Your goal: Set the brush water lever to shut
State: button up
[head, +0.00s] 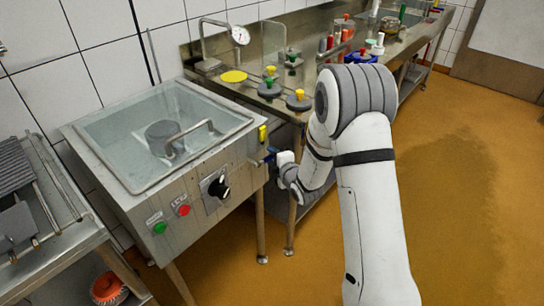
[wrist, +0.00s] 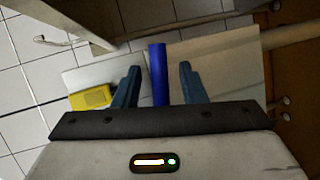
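A blue lever (wrist: 158,72) stands between the two fingers of my gripper (wrist: 160,86) in the wrist view, with a gap on each side. The gripper is open, and the fingers are not closed on it. In the head view my gripper (head: 272,156) is at the right side of the steel basin unit, where the blue lever is mostly hidden by it. A yellow lever (head: 262,133) is just above on that same side; a yellow piece (wrist: 91,97) also shows left of the fingers in the wrist view. I cannot read any label naming the brush water lever.
The basin unit (head: 95,215) has a black knob (head: 218,187), a red button (head: 183,210) and a green button (head: 159,228). A steel counter (head: 225,95) with weights, a gauge and bottles runs behind. The orange floor (head: 470,200) at right is clear.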

jog(key=shift+w+a+f, duration=0.15)
jog(key=shift+w+a, duration=0.05)
jog(key=shift+w, duration=0.2)
jog(key=shift+c, duration=0.4)
grip_shut()
